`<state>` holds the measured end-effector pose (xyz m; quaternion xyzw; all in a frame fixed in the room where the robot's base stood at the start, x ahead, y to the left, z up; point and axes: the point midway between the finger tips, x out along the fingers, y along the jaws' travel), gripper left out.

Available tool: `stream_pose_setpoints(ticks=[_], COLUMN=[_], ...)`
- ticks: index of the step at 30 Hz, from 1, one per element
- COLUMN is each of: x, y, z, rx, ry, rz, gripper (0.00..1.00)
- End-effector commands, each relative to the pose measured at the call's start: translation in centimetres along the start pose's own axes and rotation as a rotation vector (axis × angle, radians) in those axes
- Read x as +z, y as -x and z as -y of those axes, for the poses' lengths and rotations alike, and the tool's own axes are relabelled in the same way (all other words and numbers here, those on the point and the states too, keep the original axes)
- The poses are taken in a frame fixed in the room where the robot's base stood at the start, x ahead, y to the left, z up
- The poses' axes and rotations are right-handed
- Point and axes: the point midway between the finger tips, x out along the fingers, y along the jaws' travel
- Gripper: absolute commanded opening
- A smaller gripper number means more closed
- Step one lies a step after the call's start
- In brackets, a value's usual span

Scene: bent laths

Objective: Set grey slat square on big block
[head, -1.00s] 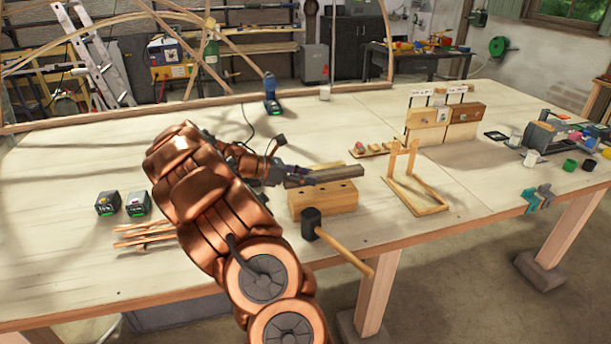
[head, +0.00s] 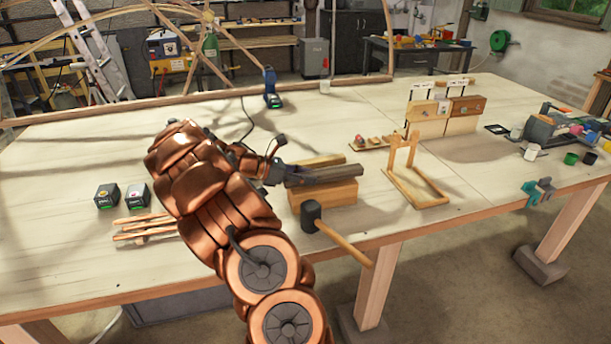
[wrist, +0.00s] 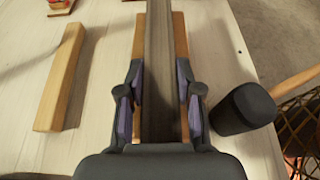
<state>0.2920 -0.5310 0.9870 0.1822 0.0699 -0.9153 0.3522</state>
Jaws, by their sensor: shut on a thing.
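The grey slat (head: 330,173) is a long grey-brown bar, held at its near end by my gripper (head: 277,172). In the wrist view the slat (wrist: 159,70) runs straight away from me between the two purple-padded fingers (wrist: 159,105). The big wooden block (head: 330,205) is under it; in the wrist view strips of the block (wrist: 180,50) show along both sides of the slat. The slat runs nearly along the block's length. I cannot tell whether it touches the block's top.
A smaller wooden bar (wrist: 62,75) lies left of the block in the wrist view. A black-headed mallet (head: 312,214) is close to the block's front. A wooden frame stand (head: 418,188) stands to the right.

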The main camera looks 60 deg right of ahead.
Motion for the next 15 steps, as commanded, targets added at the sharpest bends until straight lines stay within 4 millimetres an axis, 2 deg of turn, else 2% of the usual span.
stream_pose_setpoints(ticks=[11,12,15], x=[-0.59,-0.62,-0.57], y=[-0.23,-0.23,-0.22], z=[-0.01,-0.01,-0.01], rx=[0.0,0.001,0.001], ry=[0.001,0.001,0.0], rz=[0.0,0.0,0.0], gripper=[0.0,0.36,0.46])
